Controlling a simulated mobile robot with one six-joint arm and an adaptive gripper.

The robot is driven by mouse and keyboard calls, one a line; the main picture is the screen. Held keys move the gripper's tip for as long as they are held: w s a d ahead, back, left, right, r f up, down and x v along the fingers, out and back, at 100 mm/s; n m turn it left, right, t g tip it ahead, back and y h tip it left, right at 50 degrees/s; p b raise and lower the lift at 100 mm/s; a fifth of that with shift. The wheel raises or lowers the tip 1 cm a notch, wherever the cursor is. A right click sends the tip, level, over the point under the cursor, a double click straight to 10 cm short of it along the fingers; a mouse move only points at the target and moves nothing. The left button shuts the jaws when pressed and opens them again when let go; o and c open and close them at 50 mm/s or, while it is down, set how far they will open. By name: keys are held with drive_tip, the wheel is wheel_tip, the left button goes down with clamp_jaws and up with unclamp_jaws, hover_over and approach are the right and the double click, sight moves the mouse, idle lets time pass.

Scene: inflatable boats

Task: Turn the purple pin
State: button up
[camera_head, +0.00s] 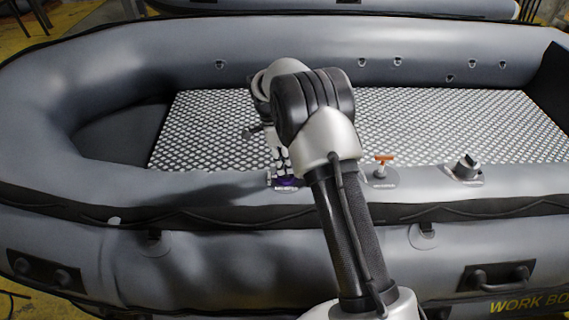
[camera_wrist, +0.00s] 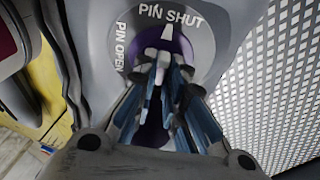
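The purple pin (camera_wrist: 182,44) sits in a round grey plate on the boat's tube, marked "PIN SHUT" at the top and "PIN OPEN" at the left. A pale pointer on it is aimed up towards "PIN SHUT". My gripper (camera_wrist: 163,72) is over the pin, its fingertips close together at the pin's middle and hiding much of it. I cannot tell whether they press on it. In the head view the purple pin (camera_head: 289,183) shows as a small patch under my gripper (camera_head: 281,173), which points down at the tube.
The grey inflatable boat (camera_head: 200,215) fills the view, with a dotted floor (camera_head: 215,125) behind the pin. To the right on the same tube stand an orange T-shaped handle (camera_head: 384,160) and a grey fitting (camera_head: 466,166). A black carrying handle (camera_head: 494,278) is at lower right.

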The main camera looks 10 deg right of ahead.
drive_tip(key=o, duration=0.4)
drive_tip(key=shift+r, duration=0.1)
drive_tip(key=v, duration=1.2)
